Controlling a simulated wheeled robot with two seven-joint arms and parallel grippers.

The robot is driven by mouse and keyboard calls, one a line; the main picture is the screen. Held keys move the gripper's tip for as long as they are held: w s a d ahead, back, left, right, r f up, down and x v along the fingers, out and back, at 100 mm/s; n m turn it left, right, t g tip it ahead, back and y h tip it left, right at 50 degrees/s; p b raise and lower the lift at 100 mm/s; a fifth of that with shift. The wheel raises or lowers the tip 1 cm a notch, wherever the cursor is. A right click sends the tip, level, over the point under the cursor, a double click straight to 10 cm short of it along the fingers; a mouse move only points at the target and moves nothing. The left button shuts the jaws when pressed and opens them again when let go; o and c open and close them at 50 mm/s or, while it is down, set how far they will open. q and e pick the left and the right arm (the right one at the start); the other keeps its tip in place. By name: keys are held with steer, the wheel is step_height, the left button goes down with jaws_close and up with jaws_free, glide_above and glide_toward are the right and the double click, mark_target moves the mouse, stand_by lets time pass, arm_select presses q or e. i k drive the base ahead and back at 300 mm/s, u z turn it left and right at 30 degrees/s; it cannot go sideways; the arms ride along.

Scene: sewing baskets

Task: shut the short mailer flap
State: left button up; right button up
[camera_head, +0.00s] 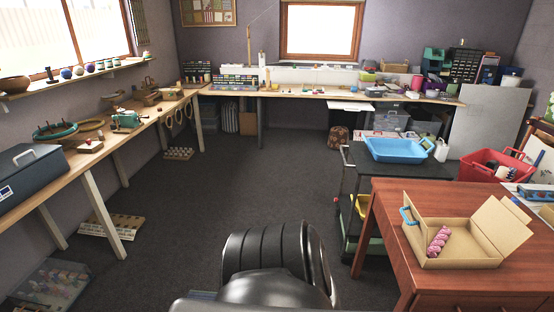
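An open brown cardboard mailer (462,263) stands on the reddish wooden table at the lower right. Raised cardboard panels (506,222) stand up and lean outward at its right side. I cannot tell for sure which of them is the short flap. A pink, bumpy roll-like item (438,241) lies inside the mailer near its left wall. A small blue loop-shaped thing (407,215) is at the mailer's left back corner. Neither of my grippers is in view.
The wooden table (389,197) has bare surface left of the mailer. A dark cart with a blue tray (397,150) stands behind it. A red basket (492,167) is at the right. The grey floor (230,195) is largely clear.

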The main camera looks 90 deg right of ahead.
mark_target(411, 216)
steer(key=i, duration=0.25)
steer(key=z, duration=4.05)
steer(key=k, duration=1.35)
steer(key=u, duration=0.6)
steer(key=i, duration=1.5)
steer(key=z, duration=0.3)
